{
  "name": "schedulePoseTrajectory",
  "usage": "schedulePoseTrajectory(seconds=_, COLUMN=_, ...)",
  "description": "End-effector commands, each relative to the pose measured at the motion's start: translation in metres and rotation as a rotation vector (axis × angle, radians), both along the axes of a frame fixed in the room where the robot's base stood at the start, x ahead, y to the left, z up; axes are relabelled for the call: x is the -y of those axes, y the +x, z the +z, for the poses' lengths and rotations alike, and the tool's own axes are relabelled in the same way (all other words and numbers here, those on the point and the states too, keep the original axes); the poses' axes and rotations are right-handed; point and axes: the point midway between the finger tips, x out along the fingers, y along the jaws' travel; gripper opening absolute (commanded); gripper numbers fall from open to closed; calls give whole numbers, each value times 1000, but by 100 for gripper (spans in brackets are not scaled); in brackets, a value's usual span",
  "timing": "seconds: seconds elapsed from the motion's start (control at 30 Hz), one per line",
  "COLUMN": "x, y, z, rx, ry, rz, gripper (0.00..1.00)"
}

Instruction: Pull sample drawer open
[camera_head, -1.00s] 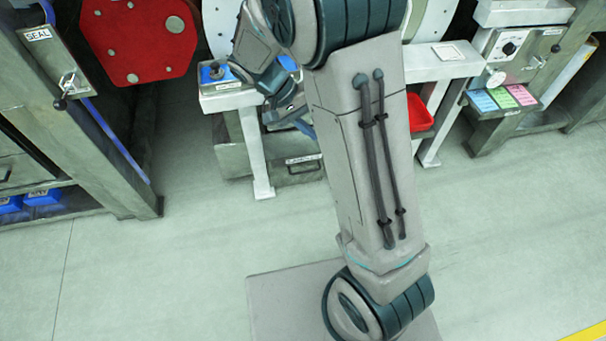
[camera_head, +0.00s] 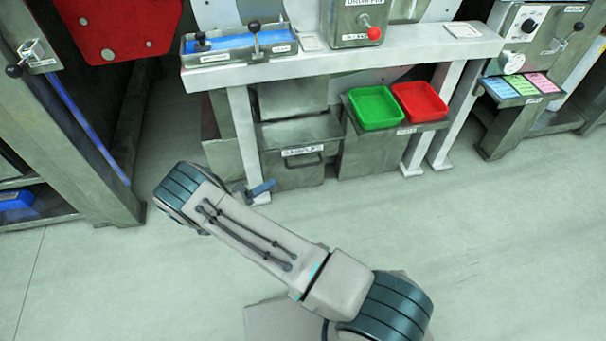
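The sample drawer (camera_head: 303,172) is a dark grey metal front under the white bench. It has a small label, too small to read surely, and a bar handle (camera_head: 302,160) below it. A grey surface shows above the front; I cannot tell whether this is the drawer's inside or a fixed top. My gripper (camera_head: 261,190) shows only as a small blue and dark piece past my arm's elbow, low and left of the drawer front in the picture. The rest is hidden behind my arm. Contact with the drawer and the finger opening cannot be made out.
A green tray (camera_head: 375,107) and a red tray (camera_head: 420,101) sit on a shelf right of the drawer. White bench legs (camera_head: 245,145) stand on either side. A lever panel (camera_head: 240,45) is above. A grey cabinet (camera_head: 75,130) stands left. The floor in front is clear.

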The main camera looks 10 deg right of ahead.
Motion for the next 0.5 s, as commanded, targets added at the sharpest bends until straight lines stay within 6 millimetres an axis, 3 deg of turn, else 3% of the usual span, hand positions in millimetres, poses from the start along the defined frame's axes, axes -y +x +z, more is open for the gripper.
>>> schedulePoseTrajectory(seconds=0.07, x=-4, y=-1, z=-15, rx=22, ry=-22, rz=32, gripper=33)
schedulePoseTrajectory(seconds=0.23, x=0, y=2, z=-19, rx=42, ry=-35, rz=52, gripper=33)
schedulePoseTrajectory(seconds=0.5, x=46, y=18, z=-9, rx=39, ry=-34, rz=48, gripper=33)
